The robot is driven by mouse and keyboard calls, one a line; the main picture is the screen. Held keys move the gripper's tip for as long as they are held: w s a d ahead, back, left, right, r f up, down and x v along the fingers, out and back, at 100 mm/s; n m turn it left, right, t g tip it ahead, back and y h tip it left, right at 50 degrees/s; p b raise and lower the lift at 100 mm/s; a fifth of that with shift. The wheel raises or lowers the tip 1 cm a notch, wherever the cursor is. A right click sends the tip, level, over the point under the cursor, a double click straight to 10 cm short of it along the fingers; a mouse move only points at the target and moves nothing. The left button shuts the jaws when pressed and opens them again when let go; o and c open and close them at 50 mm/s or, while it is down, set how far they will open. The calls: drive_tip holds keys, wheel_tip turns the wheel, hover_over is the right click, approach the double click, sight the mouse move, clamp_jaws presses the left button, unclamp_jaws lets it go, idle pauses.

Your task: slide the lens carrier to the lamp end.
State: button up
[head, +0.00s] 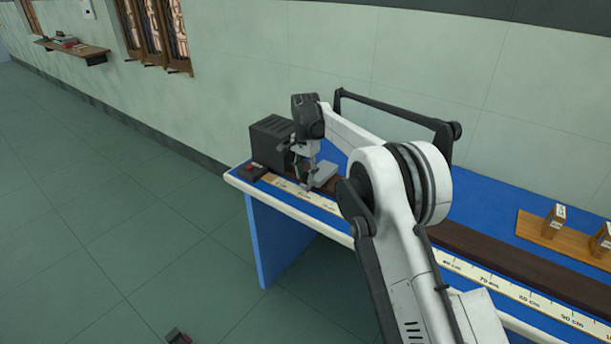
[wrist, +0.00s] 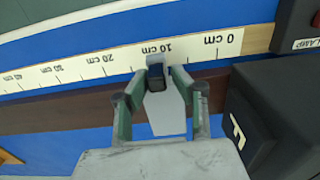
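The lens carrier (wrist: 165,108) is a light grey piece with a dark block at its upper end, on the dark rail near the 10 cm mark in the wrist view. My gripper (wrist: 158,78) has its two green fingers drawn in on both sides of the block, with almost no gap, and looks shut on it. In the head view my gripper (head: 308,180) is down at the rail and the carrier's grey plate (head: 323,175) shows beside it. The black lamp housing (wrist: 290,110) stands just right of the gripper in the wrist view, and at the bench's far left end (head: 270,140) in the head view.
The scale (wrist: 105,63) runs along the rail, with 0 cm towards the lamp. A dark box labelled LAMP (wrist: 298,22) sits beyond the zero end. A wooden board (head: 550,235) with small labelled blocks lies at the bench's right. The green floor is mostly clear.

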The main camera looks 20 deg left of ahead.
drive_tip(key=o, duration=0.3)
drive_tip(key=shift+a, duration=0.15)
wheel_tip(320, 180, up, 12)
idle(0.4)
idle(0.4)
